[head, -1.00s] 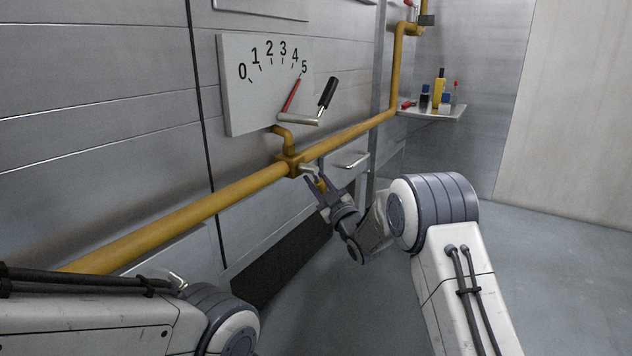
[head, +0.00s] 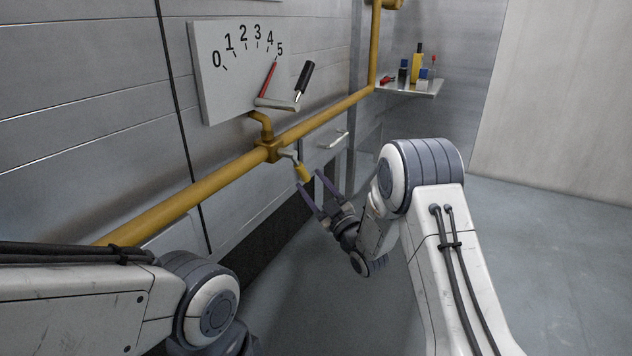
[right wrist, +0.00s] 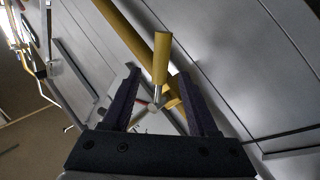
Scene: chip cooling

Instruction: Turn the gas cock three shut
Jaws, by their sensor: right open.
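The gas cock is a short metal stem with a yellow handle (head: 303,172), sticking out from a joint (head: 268,150) on the yellow pipe. My right gripper (head: 310,180) is open, with its fingertips just short of the handle and seemingly apart from it. In the right wrist view the yellow handle (right wrist: 161,60) shows between the two spread fingers (right wrist: 159,74), with its stem running down behind it. Nothing is held. Of my left arm only links show at the lower left; its gripper is out of view.
A dial plate (head: 225,85) numbered 0 to 5 is above the joint, its red pointer (head: 269,77) near 5. A black-handled lever (head: 304,76) sits beside it. The yellow pipe (head: 190,195) runs along the wall. A shelf (head: 420,88) with small items is at the back.

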